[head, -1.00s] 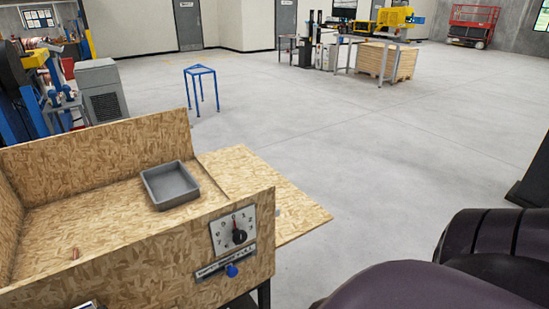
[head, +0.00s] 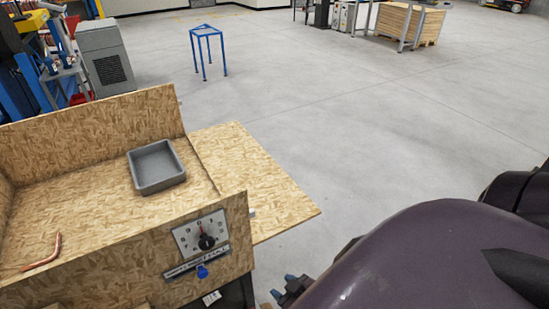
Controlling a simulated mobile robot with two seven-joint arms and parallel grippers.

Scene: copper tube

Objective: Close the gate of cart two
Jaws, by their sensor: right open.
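A particle-board cart (head: 110,270) stands at the left, with its front wall toward me. Its gate (head: 262,185) is a board at the cart's right end, folded down flat and sticking out to the right, so that end is open. A dial plate (head: 188,237) with a black knob and a blue knob (head: 202,271) below it are on the front wall. No cart number is readable. My right gripper (head: 285,291) is partly in view at the bottom, right of the front wall and nearer than the gate, open and apart from it. My purple right arm hides part of it. My left gripper is out of view.
A grey tray (head: 157,179) and a bent copper tube (head: 44,256) lie inside the cart. A blue stool (head: 207,48) and a grey cabinet (head: 105,60) stand behind it. The floor to the right of the gate is clear.

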